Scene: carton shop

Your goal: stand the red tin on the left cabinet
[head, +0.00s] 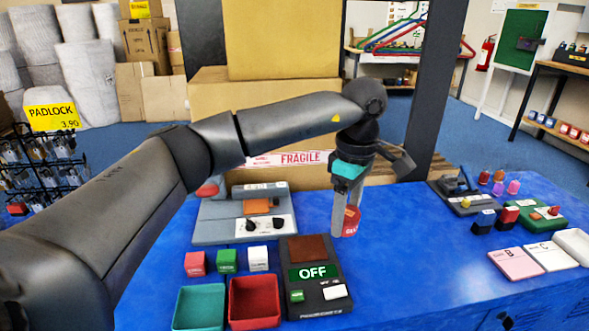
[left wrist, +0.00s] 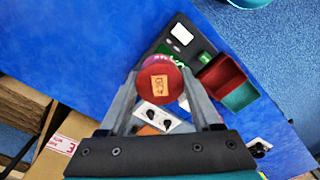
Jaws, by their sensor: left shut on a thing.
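The red tin (head: 350,222) is between the fingers of my left gripper (head: 345,228), which is shut on it and points down over the blue top. In the left wrist view the tin (left wrist: 160,78) shows its round red top with a tan label, and a finger of the left gripper (left wrist: 160,88) lies on each side. I cannot tell whether the tin touches the surface. The blue cabinet top (head: 410,255) stretches below and to the right; I cannot tell where one cabinet ends and another begins. My right gripper is not in view.
A black OFF device (head: 318,297), a red bin (head: 254,302) and a green bin (head: 199,306) stand in front. A grey panel with knobs (head: 215,225) is left of the tin. Cartons (head: 280,105) stand behind. Bare blue top lies right of the tin.

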